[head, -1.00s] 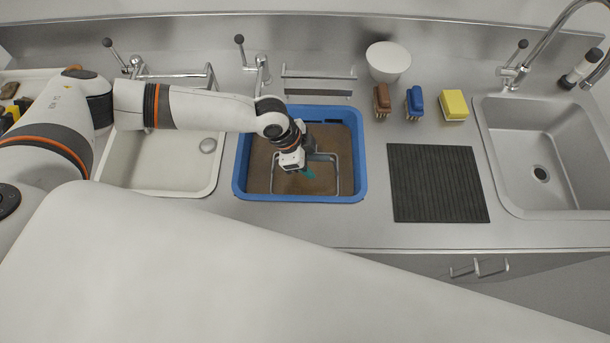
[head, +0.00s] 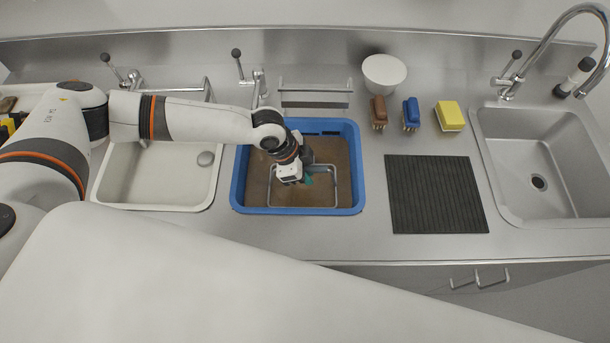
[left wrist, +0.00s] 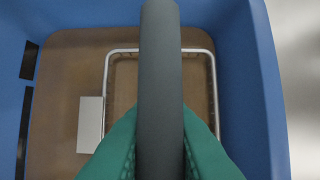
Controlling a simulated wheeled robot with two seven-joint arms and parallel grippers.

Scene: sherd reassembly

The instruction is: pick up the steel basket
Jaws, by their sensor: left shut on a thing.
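The steel basket (head: 336,190) is a thin rectangular wire frame inside the blue tub (head: 240,190), over a brown bottom or murky water. Its rim also shows in the left wrist view (left wrist: 108,80). My left gripper (head: 308,180) reaches down into the tub at the basket. In the left wrist view, its green fingertips (left wrist: 160,150) are closed on a thick dark grey bar (left wrist: 160,60), which looks like the basket's handle. The bar hides the middle of the basket. I cannot tell whether the basket is lifted. My right gripper is not in view.
A white sink (head: 150,175) is left of the tub. A black ribbed mat (head: 437,195) lies to the right, then a steel sink (head: 535,160).

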